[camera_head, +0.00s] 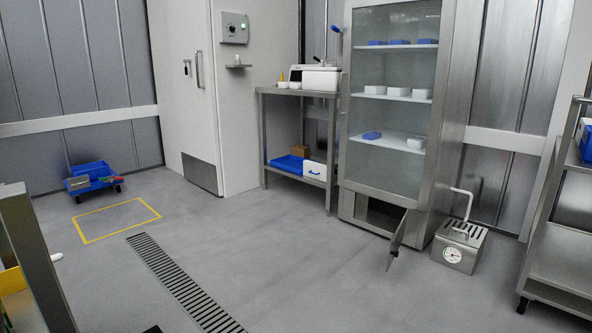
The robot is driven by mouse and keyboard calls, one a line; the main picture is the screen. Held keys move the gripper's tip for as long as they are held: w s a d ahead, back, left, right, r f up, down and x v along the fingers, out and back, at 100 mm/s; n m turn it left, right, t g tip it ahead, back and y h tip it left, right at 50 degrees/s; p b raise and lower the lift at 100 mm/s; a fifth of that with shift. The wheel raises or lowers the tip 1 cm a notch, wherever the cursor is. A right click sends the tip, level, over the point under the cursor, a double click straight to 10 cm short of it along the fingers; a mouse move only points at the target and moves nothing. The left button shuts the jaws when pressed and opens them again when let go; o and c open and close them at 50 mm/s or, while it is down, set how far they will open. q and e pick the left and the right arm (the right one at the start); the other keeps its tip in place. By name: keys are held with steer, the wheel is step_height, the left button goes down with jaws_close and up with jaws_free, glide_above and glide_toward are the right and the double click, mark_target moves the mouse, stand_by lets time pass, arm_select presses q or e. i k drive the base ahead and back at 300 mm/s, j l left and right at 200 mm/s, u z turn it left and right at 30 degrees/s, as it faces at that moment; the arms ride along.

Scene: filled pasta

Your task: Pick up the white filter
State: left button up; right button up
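No object is clearly recognisable as the white filter. Several small white blocks or boxes (397,92) stand on the middle shelf of the tall glass-fronted cabinet (439,100). One more white piece (415,143) is on the shelf below, near a blue item (372,135). A small white object (56,257) lies on the floor at the far left, partly hidden by a metal post. Neither of my grippers is in view.
The cabinet's small lower door (398,240) hangs open into the floor space. A steel box with a dial (453,254) stands beside it. A steel table (300,93), a blue cart (92,177) and a right-hand rack (560,255) line the room. The middle floor is clear.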

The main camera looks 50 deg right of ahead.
mark_target(313, 169)
steer(key=z, duration=1.7)
